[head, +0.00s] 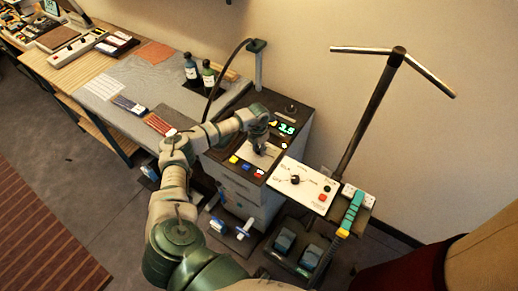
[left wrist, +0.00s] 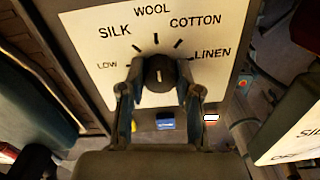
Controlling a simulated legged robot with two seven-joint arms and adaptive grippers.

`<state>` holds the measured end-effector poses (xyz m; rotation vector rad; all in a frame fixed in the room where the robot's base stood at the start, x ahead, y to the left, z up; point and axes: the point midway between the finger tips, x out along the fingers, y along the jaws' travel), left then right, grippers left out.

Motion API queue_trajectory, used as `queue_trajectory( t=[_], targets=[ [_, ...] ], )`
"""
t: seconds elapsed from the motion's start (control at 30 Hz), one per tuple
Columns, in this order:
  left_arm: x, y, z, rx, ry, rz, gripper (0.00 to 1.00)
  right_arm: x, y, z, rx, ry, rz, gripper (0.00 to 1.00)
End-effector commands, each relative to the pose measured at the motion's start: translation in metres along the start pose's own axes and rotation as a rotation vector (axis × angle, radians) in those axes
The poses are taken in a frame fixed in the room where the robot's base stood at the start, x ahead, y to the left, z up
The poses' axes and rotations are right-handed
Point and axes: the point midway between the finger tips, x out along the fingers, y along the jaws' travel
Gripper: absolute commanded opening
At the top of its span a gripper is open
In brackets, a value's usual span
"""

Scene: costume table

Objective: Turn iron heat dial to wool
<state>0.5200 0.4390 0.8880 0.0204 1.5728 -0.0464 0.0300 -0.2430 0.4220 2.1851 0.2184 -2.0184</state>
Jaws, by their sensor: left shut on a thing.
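The heat dial (left wrist: 158,72) is a dark round knob on a white plate (left wrist: 85,35) marked LOW, SILK, WOOL, COTTON and LINEN. A short white mark on the knob points nearly straight up, towards the tick under WOOL. My left gripper (left wrist: 160,92) is shut on the dial, one finger on each side of it. In the head view my left gripper (head: 259,146) reaches down onto the black-topped unit (head: 292,108) with a green 3.5 readout and hides most of the dial. My right gripper is not in view.
A second white panel (head: 318,175) with its own black knob stands just right of the unit. Coloured buttons (head: 246,167) lie along the unit's front. Two bottles (head: 200,75) stand on the table behind. A dark stand (head: 368,115) rises at the right.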

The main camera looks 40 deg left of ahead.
Motion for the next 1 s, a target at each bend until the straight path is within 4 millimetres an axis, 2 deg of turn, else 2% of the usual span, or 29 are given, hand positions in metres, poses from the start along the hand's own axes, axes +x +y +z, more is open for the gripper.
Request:
queue_trajectory(
  t=[0.4,0.43,0.5,0.53,0.83,1.0],
  targets=[
    [-0.001,0.002,-0.001,0.004,0.001,0.001,0.0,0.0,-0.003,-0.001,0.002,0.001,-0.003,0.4],
    [-0.001,0.002,-0.001,0.004,0.001,0.001,0.38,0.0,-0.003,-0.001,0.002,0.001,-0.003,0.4],
    [-0.001,0.002,0.0,0.003,0.001,0.001,0.55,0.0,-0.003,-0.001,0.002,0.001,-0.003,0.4],
    [-0.001,0.002,0.0,0.004,0.001,0.001,0.58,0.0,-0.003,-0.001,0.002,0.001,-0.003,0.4],
    [-0.001,0.002,0.001,0.004,0.001,0.0,0.58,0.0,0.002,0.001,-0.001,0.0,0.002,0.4],
    [-0.02,0.003,0.001,0.004,-0.001,0.0,0.58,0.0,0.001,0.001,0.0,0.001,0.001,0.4]
  ],
)
